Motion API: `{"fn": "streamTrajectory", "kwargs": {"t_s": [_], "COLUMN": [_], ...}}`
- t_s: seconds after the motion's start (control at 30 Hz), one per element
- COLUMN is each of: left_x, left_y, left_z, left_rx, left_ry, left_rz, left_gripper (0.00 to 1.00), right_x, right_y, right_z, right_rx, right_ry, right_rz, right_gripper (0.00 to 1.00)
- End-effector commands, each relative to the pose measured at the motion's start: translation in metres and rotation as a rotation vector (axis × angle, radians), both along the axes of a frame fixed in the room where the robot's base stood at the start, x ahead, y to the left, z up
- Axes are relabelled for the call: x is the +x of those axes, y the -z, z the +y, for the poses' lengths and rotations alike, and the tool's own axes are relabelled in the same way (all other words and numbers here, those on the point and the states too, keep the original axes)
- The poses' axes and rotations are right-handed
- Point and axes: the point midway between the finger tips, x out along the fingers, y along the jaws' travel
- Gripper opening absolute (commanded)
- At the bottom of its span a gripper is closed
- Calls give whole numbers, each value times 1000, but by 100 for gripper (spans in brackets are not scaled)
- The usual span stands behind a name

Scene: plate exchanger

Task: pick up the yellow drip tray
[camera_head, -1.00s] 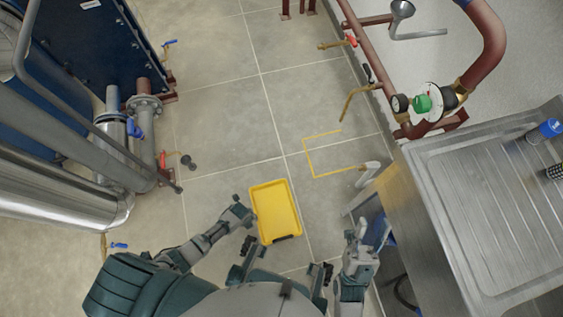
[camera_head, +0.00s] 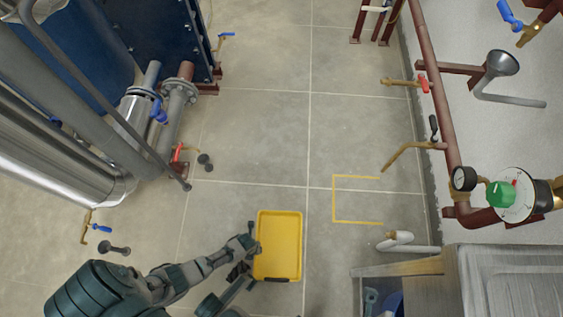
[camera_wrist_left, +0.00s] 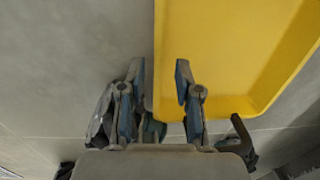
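The yellow drip tray (camera_head: 278,246) lies on the tiled floor at the lower middle of the head view, with a dark grip on its near edge. In the left wrist view the tray (camera_wrist_left: 225,50) fills the upper right. My left gripper (camera_head: 250,247) is at the tray's left edge. In the wrist view its two fingers (camera_wrist_left: 159,75) are apart, one left of the tray's side rim and one over the tray side. I cannot tell whether they touch the rim. My right gripper is not in view.
A yellow floor outline (camera_head: 336,200) lies right of the tray. A metal sink bench (camera_head: 450,275) stands at lower right. Brown pipes with valves (camera_head: 440,90) run along the right wall. Steel pipes and a blue exchanger (camera_head: 165,35) stand at left. The middle floor is clear.

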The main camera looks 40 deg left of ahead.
Motion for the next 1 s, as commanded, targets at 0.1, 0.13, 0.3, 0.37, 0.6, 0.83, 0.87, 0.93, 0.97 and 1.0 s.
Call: {"fn": "streamTrajectory", "kwargs": {"t_s": [0.1,0.13,0.3,0.37,0.6,0.83,0.87,0.93,0.97,1.0], "left_x": [-9,-9,-6,-4,-1,-1,-1,-1,-1,-1], "left_y": [27,31,46,46,44,44,44,44,44,44], "left_z": [-4,-5,-5,-5,-5,-5,-5,-5,-5,-5], "left_rx": [-2,-2,1,1,1,1,1,0,0,0], "left_ry": [-1,-1,1,0,0,1,0,0,0,0], "left_rz": [16,17,11,8,2,3,3,3,3,3], "left_gripper": [33,33,33,33,31,0,0,0,0,0], "right_x": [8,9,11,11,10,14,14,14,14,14], "right_y": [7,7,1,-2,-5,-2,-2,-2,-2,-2], "right_z": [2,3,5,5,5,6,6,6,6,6], "right_rx": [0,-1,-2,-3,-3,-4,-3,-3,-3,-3], "right_ry": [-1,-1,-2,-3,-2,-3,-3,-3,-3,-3], "right_rz": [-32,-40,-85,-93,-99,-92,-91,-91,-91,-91], "right_gripper": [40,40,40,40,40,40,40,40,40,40]}}
